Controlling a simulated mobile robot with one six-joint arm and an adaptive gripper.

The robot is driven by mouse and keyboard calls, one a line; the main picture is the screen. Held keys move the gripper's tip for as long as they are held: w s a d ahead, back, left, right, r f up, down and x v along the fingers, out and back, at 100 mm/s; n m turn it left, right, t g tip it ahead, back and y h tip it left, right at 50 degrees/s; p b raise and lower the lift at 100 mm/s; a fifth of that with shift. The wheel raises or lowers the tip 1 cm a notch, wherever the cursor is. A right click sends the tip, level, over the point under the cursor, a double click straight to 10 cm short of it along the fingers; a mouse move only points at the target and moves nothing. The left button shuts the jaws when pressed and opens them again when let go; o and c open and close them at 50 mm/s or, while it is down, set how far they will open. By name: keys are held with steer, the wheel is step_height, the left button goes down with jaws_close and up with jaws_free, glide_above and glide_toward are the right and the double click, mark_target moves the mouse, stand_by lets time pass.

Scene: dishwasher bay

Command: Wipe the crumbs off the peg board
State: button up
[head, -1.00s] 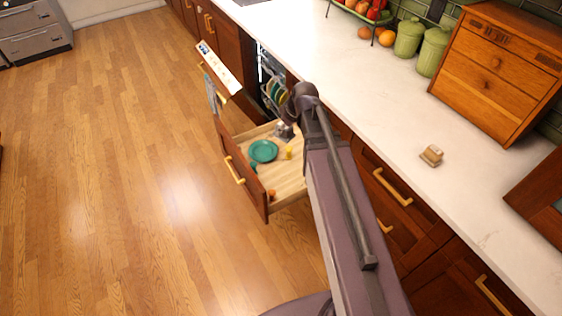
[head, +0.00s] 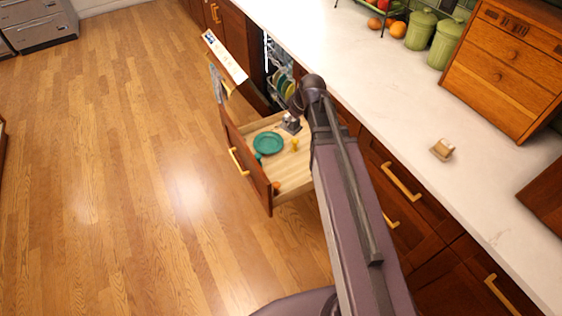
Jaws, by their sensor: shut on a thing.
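The pale wooden peg board (head: 284,168) lines an open drawer below the counter. A teal plate (head: 268,143) lies on it, with a small teal piece at its near-left edge. A yellow peg-like piece (head: 295,144) stands to the right of the plate. A small orange item (head: 276,187) is by the drawer's near front corner. Crumbs are too small to make out. My gripper (head: 291,125) is small and grey at the far right side of the drawer, right of and beyond the plate. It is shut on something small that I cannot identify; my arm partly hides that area.
The dishwasher (head: 283,82) stands open beyond the drawer, with plates in its rack and its door (head: 225,56) lowered. Floor at left is free.

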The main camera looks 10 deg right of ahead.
steer(key=w+f+m+b, duration=0.1)
steer(key=w+f+b, duration=0.4)
steer(key=f+b, duration=0.7)
steer(key=w+f+m+b, duration=0.1)
steer(key=w+f+b, duration=0.4)
steer(key=f+b, duration=0.8)
steer(key=w+f+m+h+b, duration=0.1)
steer(key=w+f+b, duration=0.4)
steer(key=f+b, duration=0.8)
steer(key=shift+f+t, duration=0.4)
steer(key=shift+f, duration=0.25)
steer(key=shift+a, duration=0.1)
